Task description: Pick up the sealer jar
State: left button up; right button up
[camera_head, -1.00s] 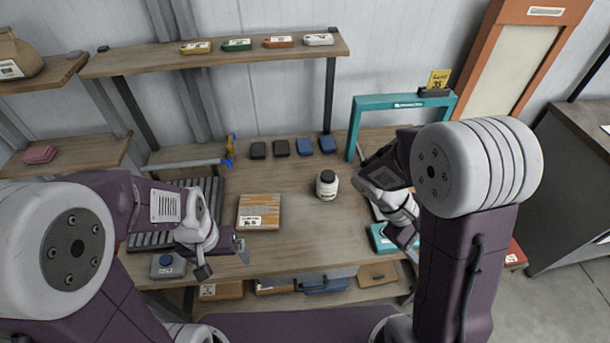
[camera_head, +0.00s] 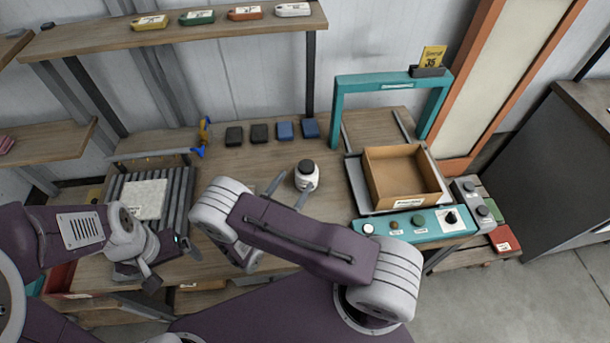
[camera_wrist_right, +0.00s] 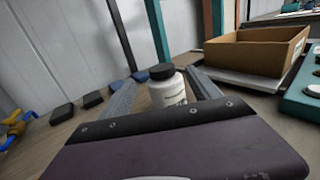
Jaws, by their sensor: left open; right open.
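The sealer jar (camera_head: 306,176) is a white jar with a black lid, standing upright on the wooden workbench. My right gripper (camera_head: 289,191) is open beside it, on its near-left side in the head view. In the right wrist view the jar (camera_wrist_right: 167,90) shows just beyond and between the two spread grey fingers (camera_wrist_right: 161,94). Its lower part is hidden behind the gripper body. I cannot tell whether a finger touches it. My left gripper (camera_head: 172,263) is open and empty, low at the left near the slatted rack.
A pale panel (camera_head: 145,199) lies on the slatted rack (camera_head: 182,192). Several dark and blue blocks (camera_head: 284,131) line the bench's back. An open cardboard box (camera_head: 378,187) sits right of the jar, behind a teal control panel (camera_head: 449,228) and near a teal frame (camera_head: 338,100).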

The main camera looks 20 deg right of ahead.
aim_at(303, 172)
jog(key=x, duration=0.3)
jog(key=p+x, duration=0.2)
jog(key=x, duration=0.2)
jog(key=shift+d+f, duration=0.15)
jog(key=shift+d, duration=0.15)
jog(key=shift+w+d+f, duration=0.15)
jog(key=shift+w+d, duration=0.1)
jog(key=shift+w, duration=0.05)
jog(key=shift+s+a, duration=0.1)
jog(key=c, duration=0.4)
grip_shut()
